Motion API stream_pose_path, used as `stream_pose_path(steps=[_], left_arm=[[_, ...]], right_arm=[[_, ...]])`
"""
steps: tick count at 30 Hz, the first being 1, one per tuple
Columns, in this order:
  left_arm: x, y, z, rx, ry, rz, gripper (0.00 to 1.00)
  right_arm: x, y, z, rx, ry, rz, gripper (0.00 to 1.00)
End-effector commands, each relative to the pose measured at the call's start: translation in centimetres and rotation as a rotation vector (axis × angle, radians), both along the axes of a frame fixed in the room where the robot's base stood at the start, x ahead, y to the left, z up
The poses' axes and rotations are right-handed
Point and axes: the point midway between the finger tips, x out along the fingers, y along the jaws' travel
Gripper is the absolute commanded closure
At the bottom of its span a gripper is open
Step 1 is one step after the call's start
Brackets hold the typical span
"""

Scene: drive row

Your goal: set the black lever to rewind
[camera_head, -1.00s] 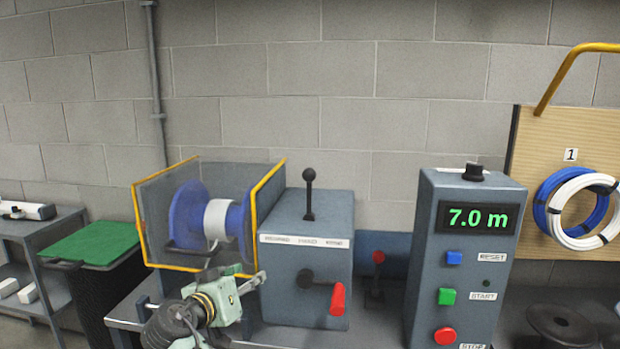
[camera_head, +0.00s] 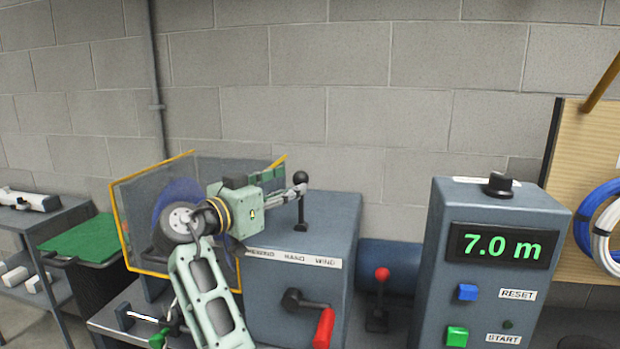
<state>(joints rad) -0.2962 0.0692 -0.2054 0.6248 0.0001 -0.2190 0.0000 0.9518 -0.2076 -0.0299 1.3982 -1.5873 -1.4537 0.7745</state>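The black lever (camera_head: 301,207) stands about upright on top of the grey box (camera_head: 310,222), with a round black knob. A label strip (camera_head: 292,258) below it reads REWIND, HAND, WIND from left to right; the lever is above the middle word.
A caged blue reel (camera_head: 172,197) is behind my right arm. A red-handled crank (camera_head: 324,327) is on the box's front. A red-knobbed lever (camera_head: 381,274) stands to its right, then a counter box (camera_head: 497,275) reading 7.0 m. Bare wall is behind.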

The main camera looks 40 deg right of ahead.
Motion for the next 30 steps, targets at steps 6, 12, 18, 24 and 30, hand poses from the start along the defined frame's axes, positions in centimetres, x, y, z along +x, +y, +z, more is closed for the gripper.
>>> stream_pose_path(steps=[6,12,18,24,30], left_arm=[[-0.5,2.2,1.3,0.026,0.009,0.005,0.60],[-0.8,2.3,1.7,0.028,0.013,0.005,0.60],[-0.8,0.7,1.7,0.009,0.013,0.004,0.60],[-0.8,0.2,1.7,0.004,0.012,-0.001,0.60],[-0.7,0.6,1.7,0.009,0.010,-0.001,0.60]], right_arm=[[0.9,-3.6,0.2,-0.001,0.002,-0.001,0.62],[1.5,-5.6,0.1,-0.002,0.003,0.001,0.62],[1.6,-6.0,-0.1,-0.001,0.002,0.002,0.62],[1.6,-5.9,-0.1,-0.001,0.002,0.002,0.68],[1.6,-5.9,-0.1,-0.001,0.002,0.001,0.86]])
